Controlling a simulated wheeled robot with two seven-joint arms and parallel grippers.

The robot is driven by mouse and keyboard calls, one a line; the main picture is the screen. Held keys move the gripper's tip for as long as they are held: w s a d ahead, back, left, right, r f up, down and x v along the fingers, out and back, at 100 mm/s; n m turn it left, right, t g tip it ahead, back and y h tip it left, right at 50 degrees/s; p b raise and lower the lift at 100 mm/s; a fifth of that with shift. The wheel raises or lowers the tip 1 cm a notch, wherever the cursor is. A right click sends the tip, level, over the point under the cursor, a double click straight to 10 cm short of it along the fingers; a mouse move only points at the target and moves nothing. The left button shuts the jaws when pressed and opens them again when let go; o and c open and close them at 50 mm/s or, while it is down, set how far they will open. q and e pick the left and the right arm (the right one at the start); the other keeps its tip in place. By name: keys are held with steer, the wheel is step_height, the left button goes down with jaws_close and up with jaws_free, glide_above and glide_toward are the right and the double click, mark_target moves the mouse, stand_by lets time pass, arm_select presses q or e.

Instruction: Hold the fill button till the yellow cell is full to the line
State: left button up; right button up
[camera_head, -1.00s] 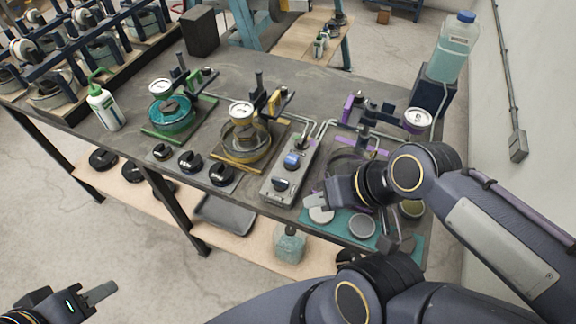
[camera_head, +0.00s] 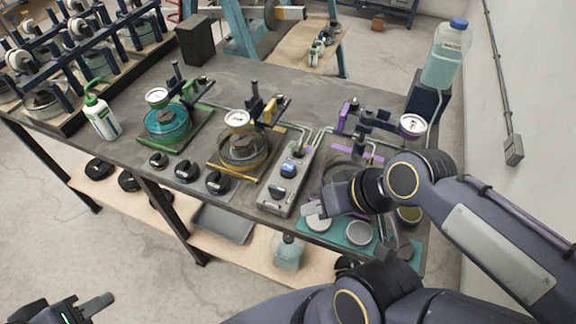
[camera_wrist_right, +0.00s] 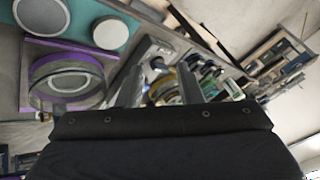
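The yellow cell (camera_head: 240,155), a clear round vessel on a yellow-edged base, stands mid-table with a gauge (camera_head: 238,119) on it. I cannot read its line or level. To its right is a grey control box (camera_head: 278,196) with a blue button (camera_head: 288,170) and a dark knob (camera_head: 278,192). My right gripper (camera_head: 313,208) is just right of the box's near end, apart from the button. In the right wrist view its two fingers (camera_wrist_right: 160,90) stand apart with nothing between them. My left gripper (camera_head: 92,305) is at the lower left, away from the table; its opening is unclear.
A green cell (camera_head: 168,126) stands left of the yellow one. A purple-marked cell (camera_head: 345,172) is partly behind my right arm. Several black knobs (camera_head: 187,172) line the front edge. A clear bottle (camera_head: 447,55) stands at the back right, a green-capped bottle (camera_head: 101,115) at the left.

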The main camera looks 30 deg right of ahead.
stand_by(0.4)
steer(key=shift+c, duration=1.3)
steer(key=shift+w+d+r+n, duration=0.1)
steer(key=shift+w+r+n, duration=0.1)
steer(key=shift+n, duration=0.1)
steer(key=shift+c, duration=1.2)
steer(key=w+r+n+g, duration=0.1)
steer(key=w+n, duration=0.1)
steer(key=n, duration=0.2)
steer(key=w+d+r+n+g+h+b, duration=0.1)
steer(key=w+r+n, duration=0.1)
steer(key=w+n, duration=0.1)
steer(key=w+d+r+n+g+b, duration=0.1)
steer(key=w+n, duration=0.1)
steer(key=n, duration=0.4)
steer(key=shift+w+d+r+h, duration=0.15)
steer(key=shift+w+d+h, duration=0.05)
steer(key=shift+h, duration=0.1)
jaws_close()
steer(key=w+r+n+g+h+b, duration=0.2)
steer(key=w+n, duration=0.7)
steer(key=n, duration=0.5)
steer(key=shift+w+a+r+g, duration=0.15)
steer(key=shift+w+r+g, duration=0.15)
steer(key=shift+w+r, duration=0.1)
